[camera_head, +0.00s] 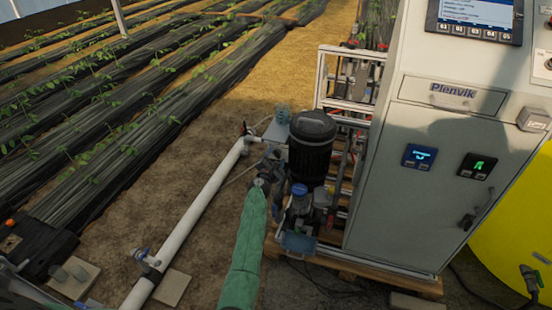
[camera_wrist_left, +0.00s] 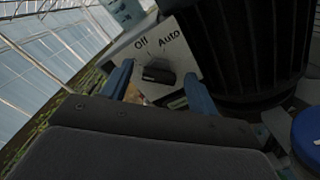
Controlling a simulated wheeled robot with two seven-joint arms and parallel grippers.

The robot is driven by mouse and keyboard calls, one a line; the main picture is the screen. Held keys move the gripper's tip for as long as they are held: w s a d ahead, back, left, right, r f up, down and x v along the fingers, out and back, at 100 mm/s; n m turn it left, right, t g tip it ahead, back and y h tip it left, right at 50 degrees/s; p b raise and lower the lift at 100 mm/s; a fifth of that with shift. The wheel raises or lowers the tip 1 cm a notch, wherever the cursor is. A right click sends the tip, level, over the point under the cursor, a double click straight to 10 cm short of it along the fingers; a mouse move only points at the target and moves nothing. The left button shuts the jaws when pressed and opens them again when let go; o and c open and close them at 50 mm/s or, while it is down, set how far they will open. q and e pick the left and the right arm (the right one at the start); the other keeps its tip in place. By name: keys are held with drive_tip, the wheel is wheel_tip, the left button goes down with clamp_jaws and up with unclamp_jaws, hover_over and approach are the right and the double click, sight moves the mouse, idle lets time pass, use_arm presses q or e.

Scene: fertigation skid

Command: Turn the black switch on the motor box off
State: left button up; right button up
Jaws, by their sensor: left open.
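The black switch (camera_wrist_left: 157,73) sits on the pale face of the motor box (camera_wrist_left: 184,62), below the printed words "Off" and "Auto". Which mark it points at is hard to tell. My left gripper (camera_wrist_left: 159,88) is open, with one finger on each side of the switch; I cannot tell whether they touch it. In the head view the motor box (camera_head: 277,130) is small, left of the black motor (camera_head: 312,147), and the switch cannot be made out. My green-sleeved left arm reaches up to the left gripper (camera_head: 271,160) just below the box. My right gripper is not in view.
The grey Plenvik cabinet (camera_head: 419,180) stands right of the motor, with a yellow tank (camera_head: 518,230) beyond it. A white pipe (camera_head: 199,212) runs along the ground at left. A blue-capped part (camera_head: 299,190) sits below the motor. Planted rows fill the upper left.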

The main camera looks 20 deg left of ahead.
use_arm(q)
drive_tip(key=shift+w, duration=0.3)
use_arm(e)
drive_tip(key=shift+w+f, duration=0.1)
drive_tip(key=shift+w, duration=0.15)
use_arm(q)
drive_tip(key=shift+c, duration=0.4)
drive_tip(key=c, duration=0.9)
